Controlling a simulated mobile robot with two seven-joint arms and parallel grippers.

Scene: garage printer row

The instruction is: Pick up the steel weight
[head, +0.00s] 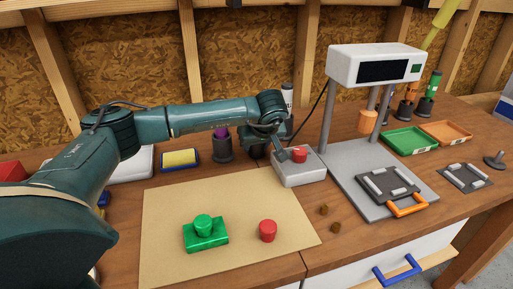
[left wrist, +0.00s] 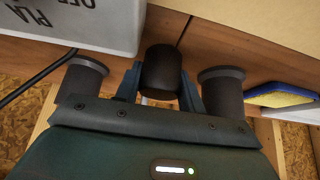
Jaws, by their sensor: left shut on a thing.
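My left gripper (head: 268,145) is at the back of the bench, behind the grey box with the red button. In the left wrist view its two fingers (left wrist: 160,88) are shut on a dark cylinder (left wrist: 162,72), which I take for the steel weight. In the head view the cylinder (head: 257,151) is mostly hidden by the gripper. Whether it touches the bench is hard to tell. My right gripper is not in view.
Dark holders stand close on both sides, one (left wrist: 82,80) beside the grey box (left wrist: 85,25) and one (left wrist: 222,90) towards the yellow sponge (left wrist: 280,94). A press (head: 375,65) stands right.

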